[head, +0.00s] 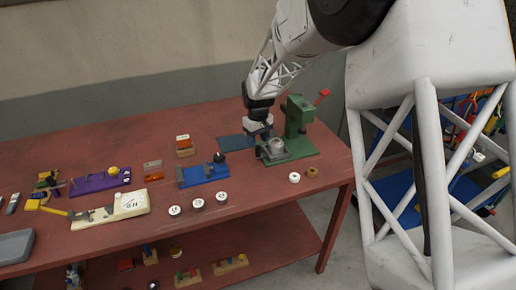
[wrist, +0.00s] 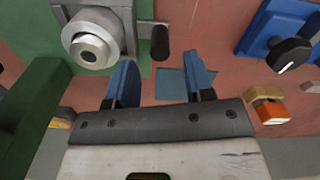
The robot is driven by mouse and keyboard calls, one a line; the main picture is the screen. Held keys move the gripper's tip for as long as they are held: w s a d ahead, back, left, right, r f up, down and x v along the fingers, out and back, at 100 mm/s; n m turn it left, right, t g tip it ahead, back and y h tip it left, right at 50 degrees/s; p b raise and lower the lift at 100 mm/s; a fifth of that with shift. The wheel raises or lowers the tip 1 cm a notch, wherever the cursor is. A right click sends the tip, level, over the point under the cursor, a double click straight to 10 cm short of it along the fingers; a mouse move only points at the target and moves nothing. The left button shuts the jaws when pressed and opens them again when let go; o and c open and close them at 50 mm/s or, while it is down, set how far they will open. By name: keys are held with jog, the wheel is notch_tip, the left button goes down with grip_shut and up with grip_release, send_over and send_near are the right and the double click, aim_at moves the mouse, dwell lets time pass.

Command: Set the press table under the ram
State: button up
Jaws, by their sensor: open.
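The green press (head: 298,118) stands at the right end of the red bench, with a red lever at its top right. Its grey press table (head: 265,154) sits low at the front of the green base and carries a round metal part (head: 276,146). In the wrist view the press table (wrist: 122,18) is at upper left, with the round part (wrist: 92,42) on it and a dark handle (wrist: 160,42) at its side. My gripper (wrist: 162,82) is open and empty. The handle appears between the finger lines, beyond the tips; contact cannot be told. The ram is not clearly visible.
A blue fixture with a black knob (head: 219,157) stands left of the press, and an orange-topped block (head: 184,145) behind it. A flat blue plate (head: 235,141) lies near my gripper. White-topped round pieces (head: 197,204) and small rings (head: 294,177) lie in front.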

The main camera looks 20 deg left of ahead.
aim_at(258, 146)
jog(key=shift+f, duration=2.1)
grip_shut()
